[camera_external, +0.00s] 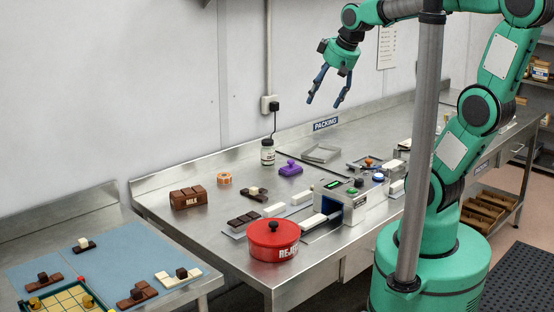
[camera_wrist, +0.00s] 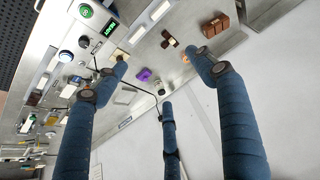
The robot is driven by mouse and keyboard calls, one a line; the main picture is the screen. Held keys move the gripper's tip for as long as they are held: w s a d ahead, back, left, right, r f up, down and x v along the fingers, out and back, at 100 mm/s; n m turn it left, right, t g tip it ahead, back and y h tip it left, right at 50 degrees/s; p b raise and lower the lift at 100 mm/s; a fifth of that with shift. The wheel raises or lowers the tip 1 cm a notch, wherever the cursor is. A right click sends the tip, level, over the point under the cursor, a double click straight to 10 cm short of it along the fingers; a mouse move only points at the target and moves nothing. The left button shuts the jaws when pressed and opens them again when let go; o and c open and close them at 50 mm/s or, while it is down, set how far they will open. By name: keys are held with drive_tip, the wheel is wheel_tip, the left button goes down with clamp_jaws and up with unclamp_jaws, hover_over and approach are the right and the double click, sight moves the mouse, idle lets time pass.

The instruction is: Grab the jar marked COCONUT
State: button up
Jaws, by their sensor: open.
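A small jar (camera_external: 267,152) with a pale label and a dark lid stands upright on the steel bench near the wall in the external view. Its print is too small to read, so I cannot tell whether it says COCONUT. My gripper (camera_external: 324,103) is open and empty, high above the bench, up and to the right of the jar. In the wrist view, the blue fingers of my gripper (camera_wrist: 158,72) are spread apart with nothing between them. I cannot make out the jar clearly there; a finger may hide it.
A purple stamp (camera_external: 290,168) stands right of the jar, and an orange roll (camera_external: 224,179) lies to its left. A red REJECT pot (camera_external: 273,240), a MILK chocolate block (camera_external: 188,197) and a machine (camera_external: 345,205) stand nearer the front. A shallow metal tray (camera_external: 321,153) lies farther right.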

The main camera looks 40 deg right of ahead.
drive_tip(key=w+d+p, duration=0.3)
drive_tip(key=w+d, duration=0.1)
drive_tip(key=w, duration=1.2)
drive_tip(key=p, duration=0.9)
hover_over(270, 142)
drive_tip(key=s, duration=0.3)
wheel_tip(270, 142, down, 28)
drive_tip(key=r, duration=0.1)
drive_tip(key=shift+w+f+m+g, duration=0.1)
drive_tip(key=shift+f+m+g, duration=0.15)
drive_tip(key=shift+m+g, duration=0.15)
drive_tip(key=shift+f, duration=0.15)
drive_tip(key=shift+p+x, duration=0.5)
drive_tip(key=shift+x, duration=3.6)
drive_tip(key=shift+d+f, duration=0.1)
drive_tip(key=shift+f, duration=0.05)
